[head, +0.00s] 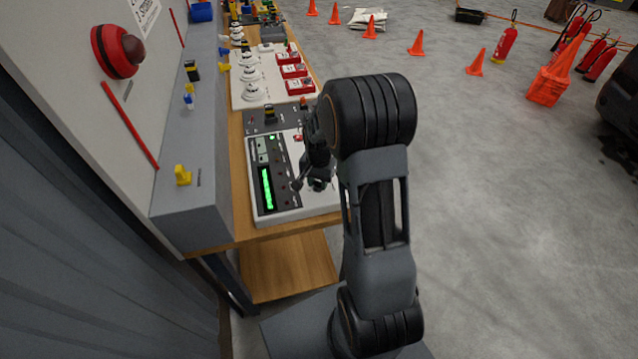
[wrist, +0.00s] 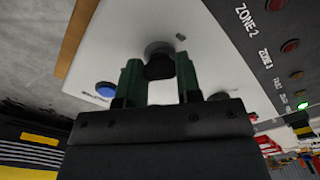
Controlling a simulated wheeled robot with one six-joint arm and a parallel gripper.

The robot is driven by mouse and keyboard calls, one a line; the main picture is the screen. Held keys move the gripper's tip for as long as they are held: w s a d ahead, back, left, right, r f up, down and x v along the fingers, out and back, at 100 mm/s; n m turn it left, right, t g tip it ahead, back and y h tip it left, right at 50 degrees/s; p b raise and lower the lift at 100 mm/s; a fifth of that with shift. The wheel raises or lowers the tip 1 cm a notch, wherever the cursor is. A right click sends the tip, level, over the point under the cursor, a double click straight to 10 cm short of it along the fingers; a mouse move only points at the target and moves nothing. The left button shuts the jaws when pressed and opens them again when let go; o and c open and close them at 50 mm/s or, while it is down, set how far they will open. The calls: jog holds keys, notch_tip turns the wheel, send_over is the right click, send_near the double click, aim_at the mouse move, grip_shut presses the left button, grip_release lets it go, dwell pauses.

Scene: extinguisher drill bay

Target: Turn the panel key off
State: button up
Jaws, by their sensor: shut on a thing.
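The fire panel (head: 290,208) is a white box with a dark strip and a lit green display, on the near end of the wooden bench. My gripper (head: 309,185) is over its white face, and my arm partly hides it there. In the wrist view the panel's white face (wrist: 226,75) fills the middle. There the two dark green fingers of my gripper (wrist: 158,68) are shut on the black panel key (wrist: 159,67), one on each side. The key stands in a round grey lock. Its exact turn angle is hard to tell.
A blue button (wrist: 106,89) sits beside the key. Red lamps and a lit green one run along the dark strip (wrist: 268,40). Red call points (head: 292,71) and white detectors stand farther along the bench. A grey ledge with yellow valves (head: 183,175) lies left.

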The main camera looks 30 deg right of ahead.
aim_at(318, 182)
jog(key=n+b, duration=0.1)
jog(key=n, duration=0.2)
jog(key=shift+f+n, duration=0.1)
jog(key=shift+n, duration=0.2)
jog(key=shift+n+b, duration=0.7)
jog(key=shift+n, duration=1.1)
jog(key=o, duration=0.9)
jog(key=shift+r, duration=0.25)
notch_tip(318, 182, up, 14)
jog(key=shift+f+b, duration=0.2)
jog(key=shift+b, duration=0.4)
